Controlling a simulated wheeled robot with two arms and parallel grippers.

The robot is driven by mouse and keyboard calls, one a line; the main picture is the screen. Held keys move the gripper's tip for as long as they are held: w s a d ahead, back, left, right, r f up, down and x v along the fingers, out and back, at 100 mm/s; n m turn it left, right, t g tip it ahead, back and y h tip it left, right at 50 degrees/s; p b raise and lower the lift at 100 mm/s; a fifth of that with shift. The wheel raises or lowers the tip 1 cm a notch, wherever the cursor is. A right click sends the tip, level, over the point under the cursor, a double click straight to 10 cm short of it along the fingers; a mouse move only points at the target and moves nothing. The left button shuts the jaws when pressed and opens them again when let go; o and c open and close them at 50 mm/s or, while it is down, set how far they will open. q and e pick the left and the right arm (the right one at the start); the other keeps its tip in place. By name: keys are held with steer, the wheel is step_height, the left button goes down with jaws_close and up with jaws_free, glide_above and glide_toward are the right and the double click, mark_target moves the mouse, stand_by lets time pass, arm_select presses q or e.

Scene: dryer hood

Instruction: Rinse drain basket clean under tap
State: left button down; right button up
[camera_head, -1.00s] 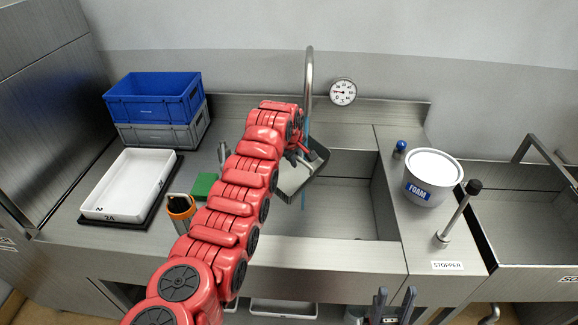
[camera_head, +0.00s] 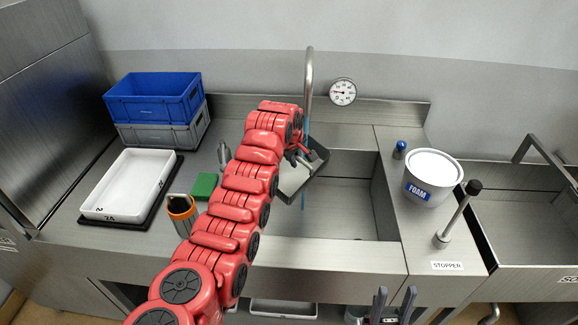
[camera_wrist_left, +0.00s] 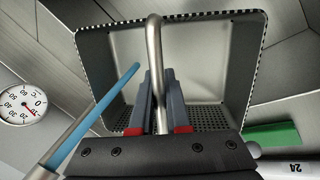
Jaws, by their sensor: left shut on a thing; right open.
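The drain basket (camera_head: 293,179) is a grey metal box held tilted over the sink (camera_head: 345,205). In the left wrist view the basket (camera_wrist_left: 222,60) shows its perforated rim and perforated bottom strip, and its inside looks plain grey. My left gripper (camera_wrist_left: 159,80) is shut on the basket's upright metal handle. In the head view my left gripper (camera_head: 298,155) is mostly hidden by my red arm. The tap (camera_head: 309,75) rises behind the basket. A blue water stream (camera_wrist_left: 105,105) runs across the basket's opening. My right gripper (camera_head: 394,300) is open and empty at the bottom edge.
Left of the sink are a white tray (camera_head: 128,177), stacked blue and grey crates (camera_head: 152,100), a green pad (camera_head: 204,186) and an orange-rimmed holder (camera_head: 181,206). On the right stand a foam tub (camera_head: 432,177) and the stopper lever (camera_head: 457,215). The right sink half is free.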

arm_select(q)
steer(key=shift+s+a+r, duration=0.1)
steer(key=shift+s+r, duration=0.85)
steer(key=shift+s, duration=0.2)
steer(key=shift+s+r, duration=0.9)
steer(key=shift+s, duration=0.2)
